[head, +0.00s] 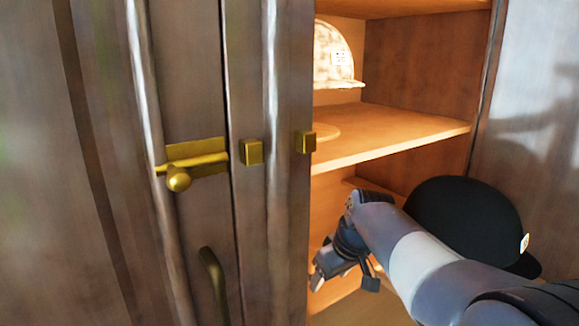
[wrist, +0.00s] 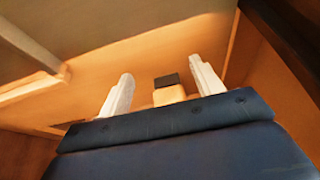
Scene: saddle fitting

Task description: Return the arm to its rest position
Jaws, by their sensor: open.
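My arm reaches in from the lower right of the head view toward the open, lit cabinet. My gripper (head: 345,280) is at the cabinet's lower opening, below the middle shelf (head: 400,135). Its jaws are apart, with nothing visible held between them. In the wrist view the two pale fingers of my gripper (wrist: 162,80) stand apart in front of an orange-lit wooden surface. A small tan block (wrist: 168,95) with a dark top shows between them; I cannot tell what it is.
A black cap (head: 462,220) is just behind my forearm. A patterned cap (head: 333,58) sits above the middle shelf. The left door (head: 190,110) carries a brass bolt (head: 195,163) and a handle (head: 214,285). A glossy panel (head: 535,110) bounds the right.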

